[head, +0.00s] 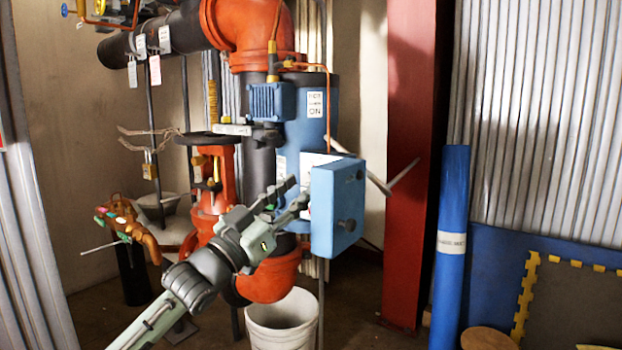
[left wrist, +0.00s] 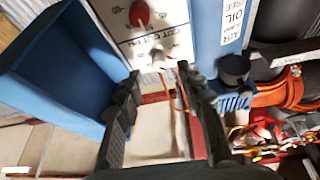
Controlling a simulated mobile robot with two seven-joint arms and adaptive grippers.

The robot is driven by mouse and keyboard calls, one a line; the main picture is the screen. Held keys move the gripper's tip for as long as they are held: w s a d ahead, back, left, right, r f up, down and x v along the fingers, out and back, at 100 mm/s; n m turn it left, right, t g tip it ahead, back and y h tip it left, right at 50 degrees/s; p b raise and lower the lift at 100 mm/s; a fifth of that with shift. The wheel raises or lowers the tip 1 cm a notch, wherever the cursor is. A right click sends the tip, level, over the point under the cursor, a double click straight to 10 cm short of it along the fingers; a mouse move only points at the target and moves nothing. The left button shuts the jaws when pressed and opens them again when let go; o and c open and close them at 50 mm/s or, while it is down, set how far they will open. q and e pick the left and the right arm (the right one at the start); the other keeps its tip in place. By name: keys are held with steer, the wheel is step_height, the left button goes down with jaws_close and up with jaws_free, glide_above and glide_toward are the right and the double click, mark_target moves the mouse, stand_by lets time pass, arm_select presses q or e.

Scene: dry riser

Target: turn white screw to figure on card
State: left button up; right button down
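The white screw (left wrist: 158,56) sits on the white face of a control panel (left wrist: 120,18), just below a red knob (left wrist: 140,13) in the left wrist view. My left gripper (left wrist: 159,74) is open, its two fingertips on either side of the screw's line, with nothing seen between them. I cannot tell whether they touch the panel. In the head view my left gripper (head: 294,192) is at the open blue box (head: 337,208), whose door hides the screw. A white card (head: 314,104) is on the blue vessel; its small print is hard to read. My right gripper is not in view.
The blue door stands out beside my left gripper. An orange valve (head: 211,180) with a dark handwheel and a blue motor (head: 270,102) are close by. A white bucket (head: 283,320) stands below. A red column (head: 408,170) is to the right.

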arm_select(q)
steer(key=shift+x, duration=2.05)
jaws_close()
